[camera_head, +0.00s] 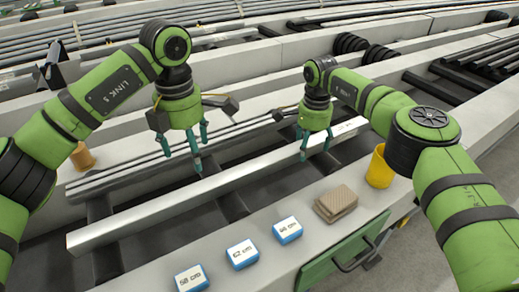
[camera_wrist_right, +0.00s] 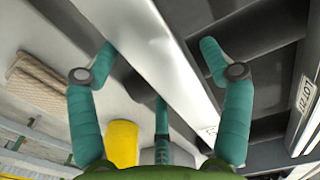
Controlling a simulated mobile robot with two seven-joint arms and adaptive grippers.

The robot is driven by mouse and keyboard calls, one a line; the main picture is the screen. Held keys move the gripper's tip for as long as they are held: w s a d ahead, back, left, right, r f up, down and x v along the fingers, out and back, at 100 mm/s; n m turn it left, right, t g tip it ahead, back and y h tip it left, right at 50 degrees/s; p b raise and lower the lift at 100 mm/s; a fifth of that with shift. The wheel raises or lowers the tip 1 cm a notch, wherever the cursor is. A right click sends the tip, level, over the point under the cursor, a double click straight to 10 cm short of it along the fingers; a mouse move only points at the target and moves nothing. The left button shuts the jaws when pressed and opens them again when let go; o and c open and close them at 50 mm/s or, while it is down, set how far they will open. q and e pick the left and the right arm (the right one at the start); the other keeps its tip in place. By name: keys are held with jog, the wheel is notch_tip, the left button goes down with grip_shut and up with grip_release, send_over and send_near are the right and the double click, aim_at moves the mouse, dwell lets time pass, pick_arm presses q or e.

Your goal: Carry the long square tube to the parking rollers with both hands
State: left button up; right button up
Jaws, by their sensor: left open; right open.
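The long square tube (camera_head: 150,212) is a pale metal bar lying diagonally across dark cross rollers (camera_head: 232,206) near the front. My left gripper (camera_head: 186,155) is open, fingers down, above the tube's middle part. My right gripper (camera_head: 315,147) is open, fingers down, close over the tube toward its right end. In the right wrist view the tube (camera_wrist_right: 150,50) runs between the spread fingers of my right gripper (camera_wrist_right: 155,58); I see no grip on it. I cannot tell which rollers are the parking rollers; dark rollers (camera_head: 433,83) also show at the back right.
On the front ledge are several blue-and-white blocks (camera_head: 242,254), brown pads (camera_head: 335,203) and a yellow cup (camera_head: 379,168). A green panel (camera_head: 335,262) hangs at the front. Black wheels (camera_head: 350,43) stand farther back.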

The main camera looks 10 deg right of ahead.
notch_tip(320, 180, up, 12)
dwell(0.5)
jog(key=shift+s+f, duration=0.1)
